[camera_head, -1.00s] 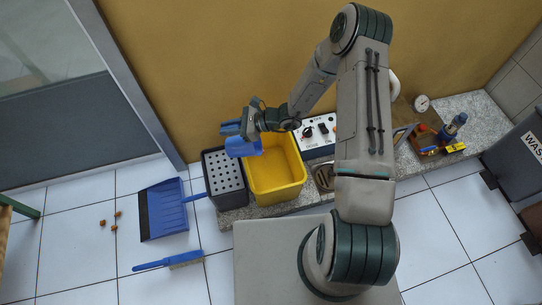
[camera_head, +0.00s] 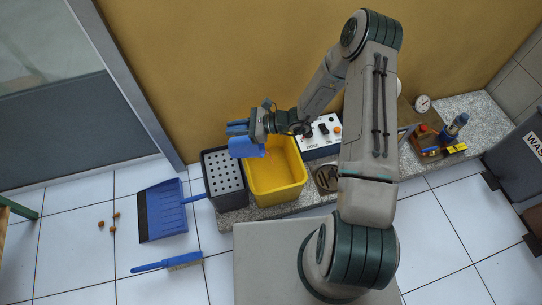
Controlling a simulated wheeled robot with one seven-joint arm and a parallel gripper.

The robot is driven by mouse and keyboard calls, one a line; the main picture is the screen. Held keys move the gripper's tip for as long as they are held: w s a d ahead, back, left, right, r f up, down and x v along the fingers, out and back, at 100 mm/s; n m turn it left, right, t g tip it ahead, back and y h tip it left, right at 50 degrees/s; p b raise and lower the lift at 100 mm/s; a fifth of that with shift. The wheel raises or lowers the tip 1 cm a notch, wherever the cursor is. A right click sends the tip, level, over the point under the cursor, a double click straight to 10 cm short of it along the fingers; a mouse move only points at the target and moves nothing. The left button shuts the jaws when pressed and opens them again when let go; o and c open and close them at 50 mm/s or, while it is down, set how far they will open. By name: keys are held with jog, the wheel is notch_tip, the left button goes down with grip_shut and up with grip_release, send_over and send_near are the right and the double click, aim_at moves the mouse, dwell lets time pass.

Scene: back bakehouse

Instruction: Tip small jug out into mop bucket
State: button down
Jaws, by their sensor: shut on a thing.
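The small jug (camera_head: 247,148) is blue and hangs in my gripper (camera_head: 258,133), which is shut on it. It looks tilted, over the left back part of the yellow mop bucket (camera_head: 276,185). The bucket has a dark grey perforated wringer part (camera_head: 224,176) on its left side. The inside of the jug is hidden from this view, so I cannot tell what is in it.
A control box (camera_head: 320,135) stands right of the bucket on the stone ledge (camera_head: 468,118). Further right are a gauge (camera_head: 422,103) and a blue bottle (camera_head: 456,124). A blue dustpan (camera_head: 163,212), a brush (camera_head: 168,262) and crumbs (camera_head: 108,226) lie on the tiled floor.

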aim_at(244, 126)
jog(key=shift+s+d+f+y+b, duration=0.1)
jog(key=shift+d+y+b, duration=0.3)
jog(key=shift+d, duration=0.5)
jog(key=shift+s+d+r+y+b, duration=0.1)
jog(key=shift+d+r+y+b, duration=0.25)
jog(key=shift+d+y, duration=0.2)
jog(key=shift+d+r+y+b, duration=0.2)
jog(key=shift+d+r+y, duration=0.1)
jog(key=shift+d+y, duration=0.2)
jog(key=shift+d, duration=0.2)
